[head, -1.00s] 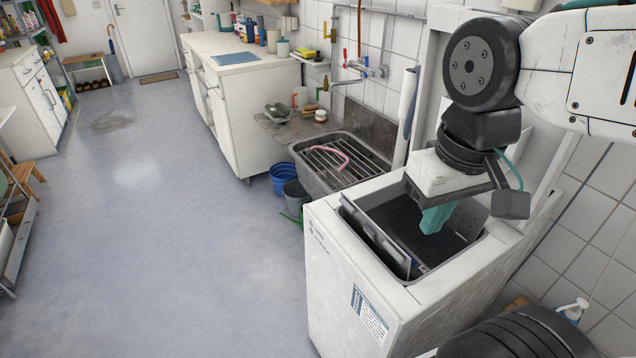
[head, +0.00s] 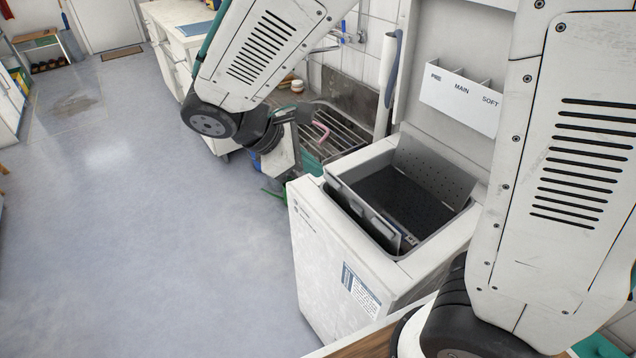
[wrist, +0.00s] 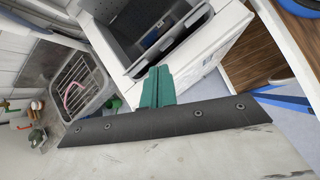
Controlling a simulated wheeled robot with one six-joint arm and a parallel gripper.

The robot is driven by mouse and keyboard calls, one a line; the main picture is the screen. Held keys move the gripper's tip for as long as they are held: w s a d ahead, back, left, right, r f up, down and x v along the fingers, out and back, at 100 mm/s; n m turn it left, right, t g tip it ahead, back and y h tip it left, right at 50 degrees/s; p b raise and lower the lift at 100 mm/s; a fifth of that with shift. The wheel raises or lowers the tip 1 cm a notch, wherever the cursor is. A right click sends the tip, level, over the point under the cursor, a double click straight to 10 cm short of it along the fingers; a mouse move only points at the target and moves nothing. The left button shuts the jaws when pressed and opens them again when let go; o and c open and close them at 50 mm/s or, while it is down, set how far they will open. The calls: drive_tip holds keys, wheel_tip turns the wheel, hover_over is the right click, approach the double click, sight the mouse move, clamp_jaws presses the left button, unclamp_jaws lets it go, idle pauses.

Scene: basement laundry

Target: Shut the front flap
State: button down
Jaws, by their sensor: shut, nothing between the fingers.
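The top-loading washer (head: 335,275) stands with its lid up and its drum opening (head: 400,200) uncovered. The front flap (head: 373,222) is a grey panel tilted up along the front side of the opening, so it stands open. The perforated rear flap (head: 435,170) stands up at the back of the opening. In the wrist view, my gripper (wrist: 157,86) shows teal fingers closed together with nothing between them. They are in front of the washer's top edge and outside the opening (wrist: 145,30). In the head view my arm's wrist is left of the washer and the fingers are hard to make out.
The raised lid carries a white dispenser (head: 460,97) marked PRE, MAIN and SOFT. A sink with a rack and a pink hose (wrist: 78,92) stands beside the washer. A wooden surface (wrist: 262,55) is at the washer's other side. The floor in front is clear.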

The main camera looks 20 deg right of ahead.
drive_tip(key=w+a+f+n+t+h, duration=0.2)
drive_tip(key=w+a+f+n+h, duration=0.15)
drive_tip(key=a+f+n, duration=0.3)
drive_tip(key=shift+m+y, duration=0.25)
drive_tip(key=shift+y, duration=0.2)
drive_tip(key=x, duration=0.4)
drive_tip(key=w+x, duration=0.1)
drive_tip(key=x, duration=0.2)
drive_tip(key=r+x, duration=0.1)
drive_tip(key=x, duration=0.3)
drive_tip(key=shift+w+d+f, duration=0.1)
drive_tip(key=shift+w+d, duration=0.1)
drive_tip(key=shift+d, duration=0.35)
drive_tip(key=shift+w+d, duration=0.1)
drive_tip(key=shift+d, duration=0.3)
